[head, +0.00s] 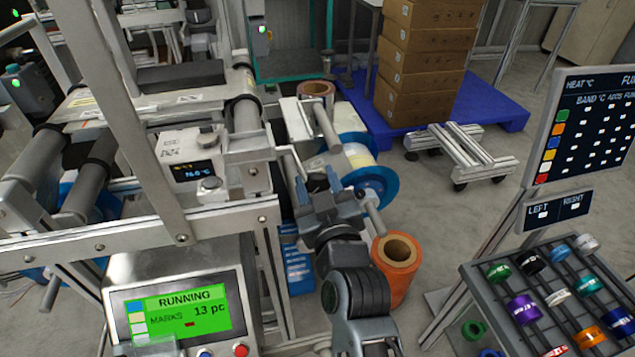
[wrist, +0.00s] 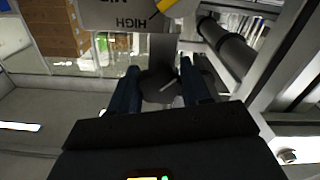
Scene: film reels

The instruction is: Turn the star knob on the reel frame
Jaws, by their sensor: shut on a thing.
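The star knob (wrist: 158,84) is a dark grey knob with a pale line on it, in the middle of the wrist view. My gripper (wrist: 160,78) has one blue-grey finger on each side of it and is shut on it. In the head view my gripper (head: 318,188) is at the right end of the reel frame (head: 212,214), and I cannot make out the knob there. A pale plate (wrist: 125,17) with the word HIGH and a yellow pointer (wrist: 165,9) lies beyond the knob in the wrist view.
A blue-flanged reel (head: 378,180) and an orange roll (head: 398,262) are close right of my gripper. A green RUNNING screen (head: 190,313) is at lower left. A rack of coloured rolls (head: 480,290) is at right. Boxes (head: 425,60) stand on a blue pallet (head: 490,108) behind.

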